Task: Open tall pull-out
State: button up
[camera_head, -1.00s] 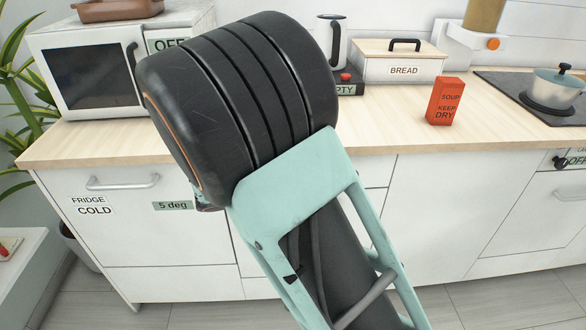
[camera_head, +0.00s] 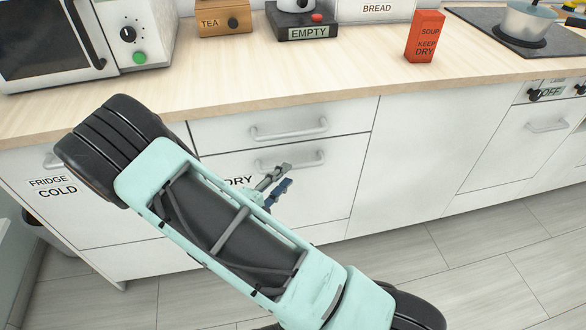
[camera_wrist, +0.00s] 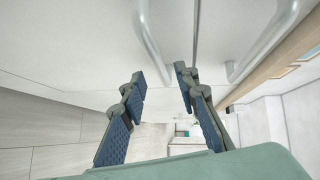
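The tall pull-out appears to be the white front (camera_head: 330,190) labelled DRY, below a shallow drawer. Its grey bar handle (camera_head: 305,160) shows just right of my gripper (camera_head: 286,176), and the front looks closed. My arm covers part of the front and its label. In the wrist view my gripper (camera_wrist: 160,77) is open, its two blue-padded fingers apart, with nothing held. The pull-out's handle (camera_wrist: 149,42) appears at upper left there, its end close to the gap between the fingertips. I cannot tell whether they touch.
The upper drawer (camera_head: 240,136) has a similar handle (camera_head: 290,131); it shows in the wrist view too (camera_wrist: 265,42). The fridge front (camera_head: 60,215) is at left. The floor (camera_head: 480,265) is clear at right.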

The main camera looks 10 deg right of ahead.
aim_at(292, 169)
jog(key=b+x, duration=0.1)
jog(key=x, duration=0.4)
jog(key=shift+w+d, duration=0.2)
jog(key=shift+d, duration=0.05)
grip_shut()
